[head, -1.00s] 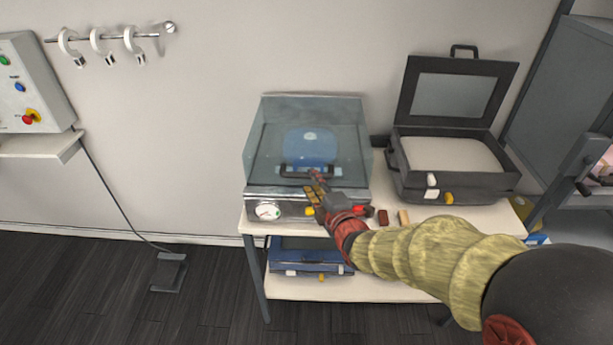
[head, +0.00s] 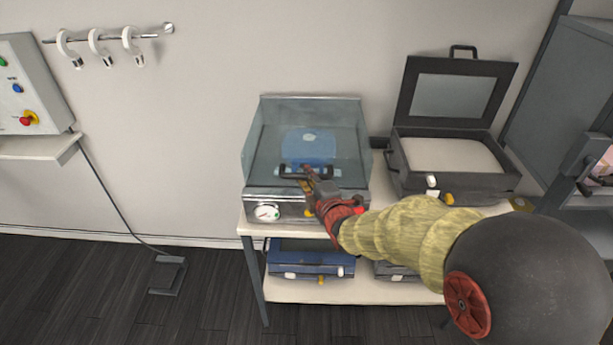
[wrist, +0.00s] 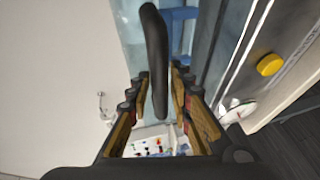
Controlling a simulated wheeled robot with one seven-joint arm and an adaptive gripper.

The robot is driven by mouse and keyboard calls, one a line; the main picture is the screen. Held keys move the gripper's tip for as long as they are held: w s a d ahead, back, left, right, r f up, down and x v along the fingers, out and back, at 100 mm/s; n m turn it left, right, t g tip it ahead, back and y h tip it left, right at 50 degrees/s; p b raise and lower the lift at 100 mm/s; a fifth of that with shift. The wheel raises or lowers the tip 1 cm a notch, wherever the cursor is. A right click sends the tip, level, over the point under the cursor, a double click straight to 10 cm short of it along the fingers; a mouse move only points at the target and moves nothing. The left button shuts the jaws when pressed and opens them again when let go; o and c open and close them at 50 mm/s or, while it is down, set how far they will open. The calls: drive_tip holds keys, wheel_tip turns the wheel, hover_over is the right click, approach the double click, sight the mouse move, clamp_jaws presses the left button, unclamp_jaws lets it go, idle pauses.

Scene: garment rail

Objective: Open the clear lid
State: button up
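The clear lid (head: 262,140) is a see-through blue-tinted box cover, down over the silver machine (head: 290,208) on the cart. Its black bar handle (head: 290,176) is at the front; a blue object (head: 308,145) shows through the lid. My gripper (head: 307,180) is at the handle in the head view, partly covering it. In the wrist view, the handle (wrist: 156,55) runs between the two spread fingers of my gripper (wrist: 157,92). Gaps show on both sides of it, so the fingers are open around it, not closed on it.
An open black case (head: 455,190) stands to the right on the white cart (head: 375,289). A blue case (head: 300,256) is on the lower shelf. A gauge (head: 266,213) sits on the machine's front. A wall rail with white hooks (head: 100,41) is at upper left.

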clamp_jaws()
idle(0.5)
drive_tip(key=shift+r, duration=0.15)
